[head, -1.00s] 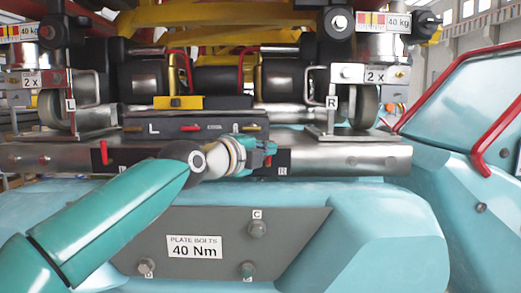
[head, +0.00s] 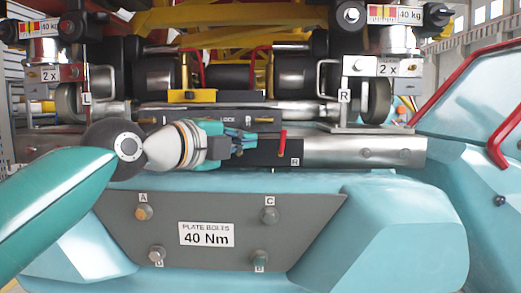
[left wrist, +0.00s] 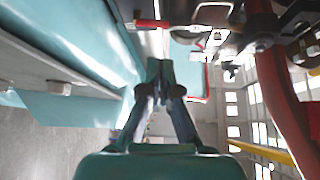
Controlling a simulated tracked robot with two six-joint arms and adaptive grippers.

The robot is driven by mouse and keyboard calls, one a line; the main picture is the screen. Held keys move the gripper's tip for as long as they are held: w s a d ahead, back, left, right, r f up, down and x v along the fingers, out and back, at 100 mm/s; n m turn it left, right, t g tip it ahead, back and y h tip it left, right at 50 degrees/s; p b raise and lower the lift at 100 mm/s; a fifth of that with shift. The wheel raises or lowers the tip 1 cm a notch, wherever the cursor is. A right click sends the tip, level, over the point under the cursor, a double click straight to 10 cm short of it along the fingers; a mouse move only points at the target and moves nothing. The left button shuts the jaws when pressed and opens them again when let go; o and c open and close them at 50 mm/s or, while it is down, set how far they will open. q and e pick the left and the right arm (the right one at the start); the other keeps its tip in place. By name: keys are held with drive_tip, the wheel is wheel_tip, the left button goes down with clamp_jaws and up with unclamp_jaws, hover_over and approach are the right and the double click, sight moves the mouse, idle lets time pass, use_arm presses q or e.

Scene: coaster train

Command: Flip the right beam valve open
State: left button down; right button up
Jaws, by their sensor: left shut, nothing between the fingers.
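The right beam valve shows as a red lever (head: 283,141) standing upright on a dark block (head: 262,153) on the silver beam (head: 350,151), beside a label "R" (head: 294,161). My left gripper (head: 246,142) is shut and empty. It points right along the front of the beam, its tips a little left of the lever and seemingly apart from it. In the left wrist view the closed fingertips (left wrist: 161,66) lie below a red lever (left wrist: 151,23). My left gripper and arm hide the left part of the beam. My right gripper is not in view.
Below the beam is a grey plate (head: 325,210) with several bolts and a "40 Nm" label, on the turquoise body (head: 400,215). Above the beam are a lock bar (head: 265,121) and a bracket (head: 345,110) marked "R". A red rail (head: 470,75) is at right.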

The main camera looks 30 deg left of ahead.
use_arm(q)
drive_tip(key=shift+s+a+r, duration=0.1)
drive_tip(key=shift+s+a, duration=0.05)
drive_tip(key=shift+s, duration=0.95)
drive_tip(key=shift+s+a+p, duration=0.15)
drive_tip(key=shift+a+p, duration=0.35)
drive_tip(key=shift+p, duration=0.35)
